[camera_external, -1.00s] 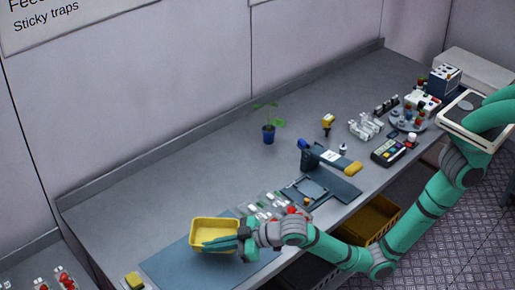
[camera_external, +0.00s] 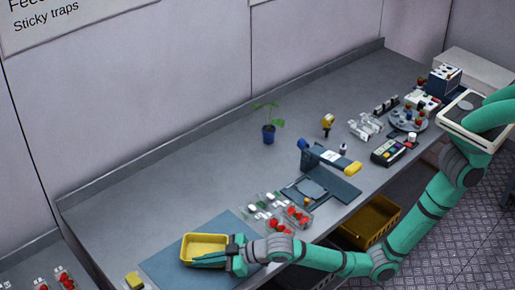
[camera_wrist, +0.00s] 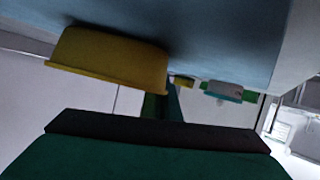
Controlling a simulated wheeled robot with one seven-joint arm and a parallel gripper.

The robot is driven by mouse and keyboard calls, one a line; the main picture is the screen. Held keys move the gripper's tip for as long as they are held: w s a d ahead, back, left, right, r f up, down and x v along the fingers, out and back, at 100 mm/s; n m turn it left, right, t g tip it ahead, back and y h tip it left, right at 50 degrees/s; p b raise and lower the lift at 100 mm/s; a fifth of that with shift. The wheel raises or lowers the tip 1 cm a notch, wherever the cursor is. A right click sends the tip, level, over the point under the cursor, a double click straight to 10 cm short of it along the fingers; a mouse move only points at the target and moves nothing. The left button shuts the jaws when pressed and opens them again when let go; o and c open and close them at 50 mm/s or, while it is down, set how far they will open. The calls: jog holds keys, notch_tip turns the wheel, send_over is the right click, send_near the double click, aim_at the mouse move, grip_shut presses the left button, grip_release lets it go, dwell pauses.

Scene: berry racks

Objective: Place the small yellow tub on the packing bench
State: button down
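The small yellow tub (camera_external: 206,243) is upright over the blue mat (camera_external: 160,268) at the near left end of the grey bench (camera_external: 130,205). It appears to rest on the mat. In the wrist view, which is upside down, the tub (camera_wrist: 108,58) shows at upper left, close against the blue surface (camera_wrist: 215,30). My gripper (camera_external: 208,259) reaches in from the right, with its fingers at the tub's near side. In the wrist view the fingers (camera_wrist: 162,105) sit at the tub's rim and appear shut on its wall. The tips are partly hidden.
Several clear punnets (camera_external: 296,217), some with red berries, lie right of the mat. A blue scale-like device (camera_external: 330,157), a potted plant (camera_external: 268,133) and a card terminal (camera_external: 388,152) stand farther right. A yellow block (camera_external: 134,280) is at the left. The bench behind the mat is clear.

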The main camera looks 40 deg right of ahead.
jog(key=shift+f, duration=0.1)
jog(key=c, duration=2)
grip_release()
jog(key=shift+c, duration=0.2)
jog(key=shift+s+r, duration=0.1)
jog(key=shift+r, duration=0.1)
jog(key=v, duration=1.2)
